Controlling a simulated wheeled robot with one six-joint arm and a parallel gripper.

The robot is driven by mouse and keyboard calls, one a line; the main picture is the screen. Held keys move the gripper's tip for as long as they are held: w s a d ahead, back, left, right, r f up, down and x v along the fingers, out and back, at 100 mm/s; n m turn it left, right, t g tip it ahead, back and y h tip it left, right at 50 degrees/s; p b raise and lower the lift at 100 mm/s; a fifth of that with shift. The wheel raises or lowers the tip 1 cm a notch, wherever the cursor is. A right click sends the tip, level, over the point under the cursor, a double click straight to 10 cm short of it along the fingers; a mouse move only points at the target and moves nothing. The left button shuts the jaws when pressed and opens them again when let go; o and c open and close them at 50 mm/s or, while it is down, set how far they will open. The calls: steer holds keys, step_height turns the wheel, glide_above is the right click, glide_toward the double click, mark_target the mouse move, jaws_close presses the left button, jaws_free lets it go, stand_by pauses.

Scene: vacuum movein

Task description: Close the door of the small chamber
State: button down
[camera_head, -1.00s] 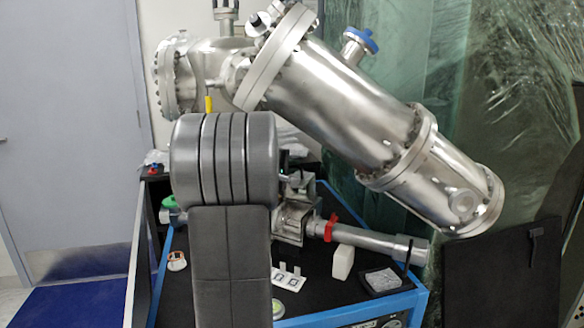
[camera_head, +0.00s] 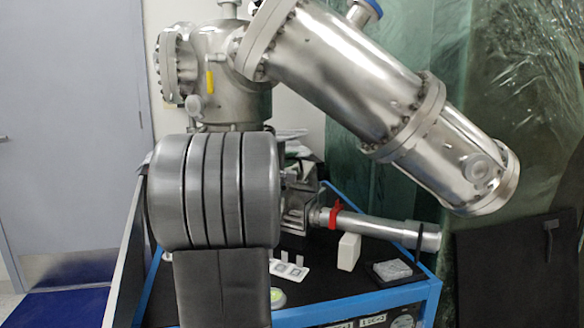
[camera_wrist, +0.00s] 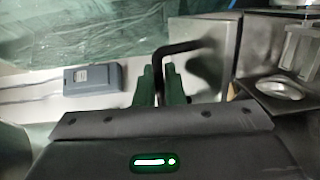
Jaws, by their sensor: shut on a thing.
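In the wrist view my gripper (camera_wrist: 160,80) has its dark green fingers shut on a black bent handle (camera_wrist: 182,46). The handle runs right to a grey metal panel (camera_wrist: 221,48), which looks like the chamber door. Right of the panel is the small chamber (camera_wrist: 262,82), a metal box with its inside and a round metal part showing, so the door stands open. In the head view the chamber (camera_head: 302,200) shows partly beside my arm. My arm hides the gripper, handle and door there.
A large steel cylinder (camera_head: 340,75) slants above the bench. A horizontal tube (camera_head: 380,228) with a red clamp (camera_head: 334,215) extends right from the chamber. A white block (camera_head: 348,251) and small samples (camera_head: 290,268) sit on the black bench top. A grey box (camera_wrist: 92,78) with cables shows left in the wrist view.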

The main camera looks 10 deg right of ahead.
steer(key=shift+s+a+f, duration=0.15)
steer(key=shift+f, duration=0.05)
steer(key=c, duration=1.9)
jaws_free()
steer(key=v, duration=1.3)
steer(key=shift+s+a, duration=0.25)
steer(key=shift+a, duration=0.05)
steer(key=shift+r, duration=0.15)
